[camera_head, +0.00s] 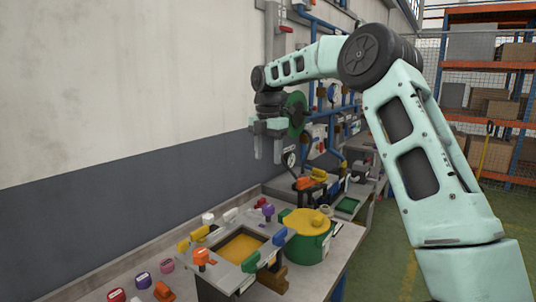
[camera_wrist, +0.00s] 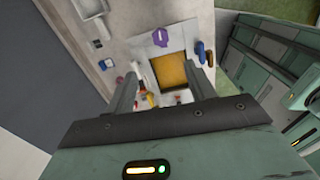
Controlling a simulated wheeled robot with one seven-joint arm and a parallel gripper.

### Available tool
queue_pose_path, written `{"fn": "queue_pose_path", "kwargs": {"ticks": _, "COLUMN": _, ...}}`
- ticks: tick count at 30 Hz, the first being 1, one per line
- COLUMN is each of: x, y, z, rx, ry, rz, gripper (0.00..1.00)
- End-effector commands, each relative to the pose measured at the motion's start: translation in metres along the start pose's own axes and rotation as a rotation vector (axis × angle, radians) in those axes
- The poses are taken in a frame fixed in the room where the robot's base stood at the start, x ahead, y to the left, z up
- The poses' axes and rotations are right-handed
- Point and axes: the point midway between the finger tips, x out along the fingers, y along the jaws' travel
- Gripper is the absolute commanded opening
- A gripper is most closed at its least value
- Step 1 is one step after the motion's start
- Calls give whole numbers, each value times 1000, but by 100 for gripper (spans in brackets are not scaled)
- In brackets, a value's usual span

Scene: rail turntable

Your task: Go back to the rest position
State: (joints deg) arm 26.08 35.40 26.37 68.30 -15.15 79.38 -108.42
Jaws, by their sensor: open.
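My gripper (camera_head: 268,152) hangs in the air above the workbench, with its fingers pointing down. Its two fingers are apart with nothing between them. In the wrist view, my gripper (camera_wrist: 163,88) also shows open and empty. Beyond the fingers lies a box-like fixture with a yellow-orange panel (camera_wrist: 171,70). The same panel (camera_head: 238,247) shows in the head view, well below the gripper and ringed by coloured clamps and knobs. My arm is raised and bent, reaching in from the right. No marker for a rest position is visible.
A green pot with a yellow lid (camera_head: 307,222) stands right of the fixture. Several coloured knobs (camera_head: 142,280) line the bench's near left. Blue pipes with valves (camera_head: 333,95) run behind the gripper. Orange shelving (camera_head: 490,65) stands behind mesh at right. Green floor (camera_head: 385,265) is open beside the bench.

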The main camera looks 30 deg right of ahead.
Motion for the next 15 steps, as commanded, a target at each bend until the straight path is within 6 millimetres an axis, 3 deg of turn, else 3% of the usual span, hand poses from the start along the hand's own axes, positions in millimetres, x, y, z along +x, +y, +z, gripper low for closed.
{"fn": "queue_pose_path", "kwargs": {"ticks": 15, "x": -5, "y": 0, "z": 0, "rx": 0, "ry": 0, "rz": -1, "gripper": 55}}
